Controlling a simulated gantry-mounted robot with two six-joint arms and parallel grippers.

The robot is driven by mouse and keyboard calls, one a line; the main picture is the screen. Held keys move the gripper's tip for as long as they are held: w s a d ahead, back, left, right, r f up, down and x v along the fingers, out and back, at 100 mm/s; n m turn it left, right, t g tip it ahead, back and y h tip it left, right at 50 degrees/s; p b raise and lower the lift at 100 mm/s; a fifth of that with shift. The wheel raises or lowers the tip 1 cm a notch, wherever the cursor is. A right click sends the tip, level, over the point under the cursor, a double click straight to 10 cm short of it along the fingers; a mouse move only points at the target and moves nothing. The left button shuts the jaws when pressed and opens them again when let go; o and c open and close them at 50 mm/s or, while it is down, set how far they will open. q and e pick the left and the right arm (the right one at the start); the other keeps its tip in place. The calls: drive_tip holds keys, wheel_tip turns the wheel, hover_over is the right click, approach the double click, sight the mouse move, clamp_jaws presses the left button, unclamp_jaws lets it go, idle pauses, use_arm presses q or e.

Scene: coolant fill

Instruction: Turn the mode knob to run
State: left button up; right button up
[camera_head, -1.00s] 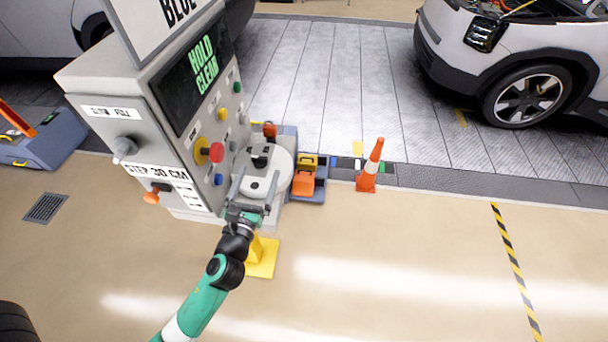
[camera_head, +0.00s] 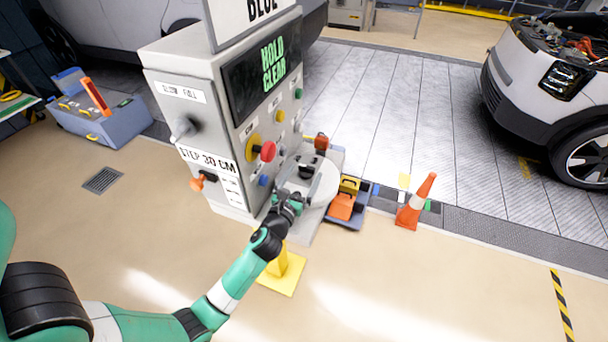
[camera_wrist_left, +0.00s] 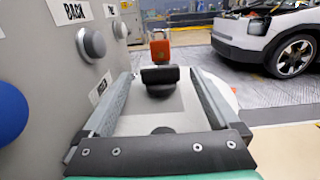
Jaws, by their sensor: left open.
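A black knob (camera_head: 308,166) with a bar-shaped grip stands on a pale round-ended pedestal (camera_head: 325,190) beside the grey control cabinet (camera_head: 215,120). It also shows in the left wrist view (camera_wrist_left: 160,80). I cannot read a mode or run label near it. My left gripper (camera_head: 300,180) is open, low over the pedestal. In the left wrist view its two fingers (camera_wrist_left: 160,74) reach forward on either side of the knob, with visible gaps, so it holds nothing. My right gripper is not in view.
The cabinet carries a red knob (camera_head: 267,151), a grey knob (camera_head: 185,128), an orange lever (camera_head: 200,182) and several buttons. A blue button (camera_wrist_left: 10,112) is close on the left of the wrist view. An orange cone (camera_head: 415,204) stands right of the pedestal.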

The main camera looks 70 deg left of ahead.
use_arm(q)
drive_tip(key=shift+w+a, duration=0.35)
clamp_jaws()
idle(0.3)
